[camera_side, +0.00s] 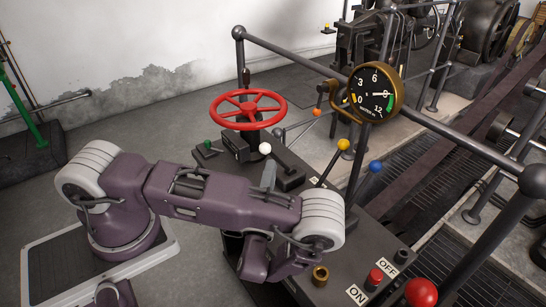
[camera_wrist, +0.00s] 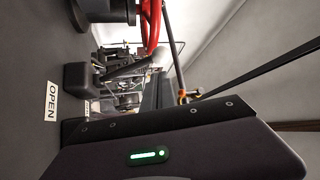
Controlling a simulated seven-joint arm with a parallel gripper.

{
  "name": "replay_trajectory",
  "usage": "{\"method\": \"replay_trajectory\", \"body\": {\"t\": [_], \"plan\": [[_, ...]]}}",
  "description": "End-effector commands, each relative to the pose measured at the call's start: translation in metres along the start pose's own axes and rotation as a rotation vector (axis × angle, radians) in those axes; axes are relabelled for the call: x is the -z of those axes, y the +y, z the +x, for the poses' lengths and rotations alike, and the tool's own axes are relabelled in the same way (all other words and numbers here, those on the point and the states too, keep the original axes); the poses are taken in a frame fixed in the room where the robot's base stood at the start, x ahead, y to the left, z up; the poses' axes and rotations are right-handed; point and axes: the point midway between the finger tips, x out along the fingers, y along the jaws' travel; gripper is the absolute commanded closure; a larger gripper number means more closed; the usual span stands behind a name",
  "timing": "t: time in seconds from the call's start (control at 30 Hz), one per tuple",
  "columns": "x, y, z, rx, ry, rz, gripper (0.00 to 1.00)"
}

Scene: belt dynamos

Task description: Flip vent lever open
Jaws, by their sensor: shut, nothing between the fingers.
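The lever with a white ball knob (camera_side: 265,148) stands on the dark console, just behind my arm in the side view; I take it for the vent lever. It leans to the left, up from a dark base block. In the wrist view its base block (camera_wrist: 80,78) sits beside an OPEN label (camera_wrist: 52,101), with the lever's rod running right to the pale knob (camera_wrist: 160,56). My gripper (camera_wrist: 157,88) is shut and empty, close to the lever; I cannot tell whether it touches.
A red handwheel (camera_side: 248,108) stands behind the white-knob lever. Yellow (camera_side: 343,144) and blue (camera_side: 375,166) knobbed levers rise to the right, under a round gauge (camera_side: 376,92). A red button (camera_side: 375,277) and a large red knob (camera_side: 421,292) are at the front. Rails cross behind.

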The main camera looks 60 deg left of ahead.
Motion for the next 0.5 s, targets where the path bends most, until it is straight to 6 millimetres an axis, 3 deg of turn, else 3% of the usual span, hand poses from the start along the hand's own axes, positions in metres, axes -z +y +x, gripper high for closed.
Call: {"method": "replay_trajectory", "body": {"t": [0.2,0.5], "plan": [[0.004,0.006,-0.040,0.002,0.009,-0.005,1.00],[0.004,0.007,-0.053,0.005,0.010,-0.005,1.00]]}}
